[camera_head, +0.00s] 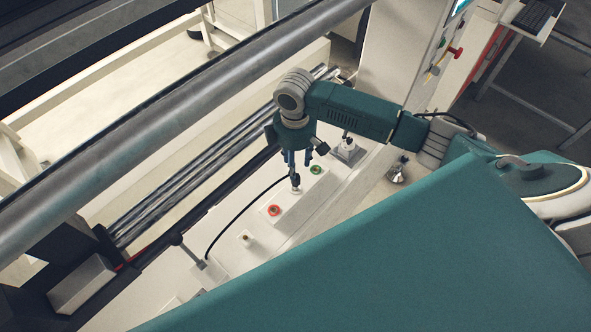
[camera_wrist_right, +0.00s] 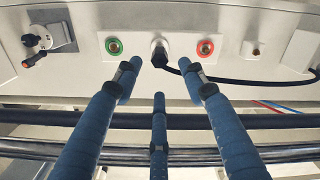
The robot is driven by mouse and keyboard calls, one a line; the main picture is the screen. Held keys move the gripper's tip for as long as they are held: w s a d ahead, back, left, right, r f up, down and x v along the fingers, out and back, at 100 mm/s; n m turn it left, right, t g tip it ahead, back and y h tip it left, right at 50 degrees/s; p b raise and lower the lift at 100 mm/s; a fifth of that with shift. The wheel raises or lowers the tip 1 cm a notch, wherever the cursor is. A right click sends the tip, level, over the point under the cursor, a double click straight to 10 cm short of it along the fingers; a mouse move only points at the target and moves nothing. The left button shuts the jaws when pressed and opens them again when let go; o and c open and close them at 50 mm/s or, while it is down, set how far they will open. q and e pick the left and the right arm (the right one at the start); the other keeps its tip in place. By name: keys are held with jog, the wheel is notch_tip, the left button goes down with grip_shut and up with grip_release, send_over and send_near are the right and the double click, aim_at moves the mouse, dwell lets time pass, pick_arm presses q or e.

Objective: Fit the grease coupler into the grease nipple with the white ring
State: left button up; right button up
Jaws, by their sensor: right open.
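The grease coupler (camera_head: 294,177) is a small black piece with a black hose. It stands at the middle nipple, the one with the white ring (camera_head: 296,189), between a green-ringed nipple (camera_head: 316,169) and a red-ringed nipple (camera_head: 274,210). In the right wrist view the coupler (camera_wrist_right: 160,57) meets the white ring (camera_wrist_right: 160,43); how deep it sits I cannot tell. My right gripper (camera_head: 297,163) is open just above the coupler, its blue fingers spread and clear of it. My left gripper is not in view.
The black hose (camera_head: 224,228) curves from the coupler to the lower left of the white panel. A small square fitting (camera_head: 246,238) stands beyond the red ring. A grey bracket with a black lever (camera_wrist_right: 45,42) stands beyond the green ring. Metal rails (camera_head: 190,178) run alongside.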

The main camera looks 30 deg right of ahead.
jog(key=shift+r, duration=1.7)
